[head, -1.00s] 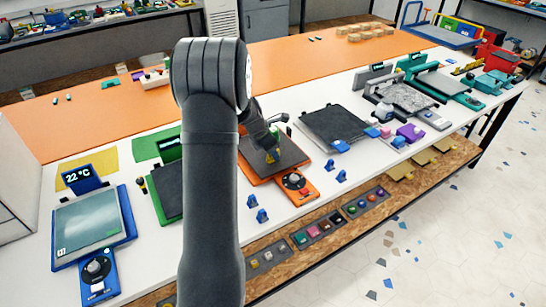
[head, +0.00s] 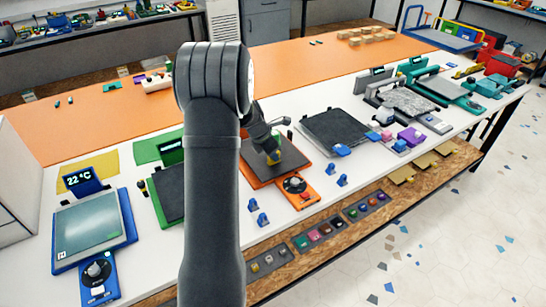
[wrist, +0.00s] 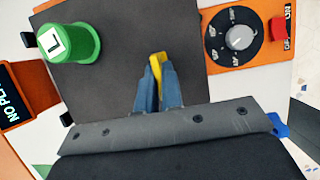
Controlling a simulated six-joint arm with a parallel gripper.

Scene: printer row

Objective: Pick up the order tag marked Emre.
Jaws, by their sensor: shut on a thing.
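My gripper (wrist: 160,95) is shut on a small yellow piece (wrist: 157,66) in the wrist view. It is low over the dark bed (wrist: 115,35) of an orange printer. No writing shows on the yellow piece, so I cannot tell whether it is the tag marked Emre. A green round piece (wrist: 75,46) with a white marked top stands on the bed, left of my fingers. My arm hides part of the bench in the head view.
The printer's control dial (wrist: 238,38) is right of my gripper in the wrist view. Small blue pieces (head: 262,219) stand on the white bench front. A green printer (head: 168,190) is to the left, a dark-bedded one (head: 335,125) to the right.

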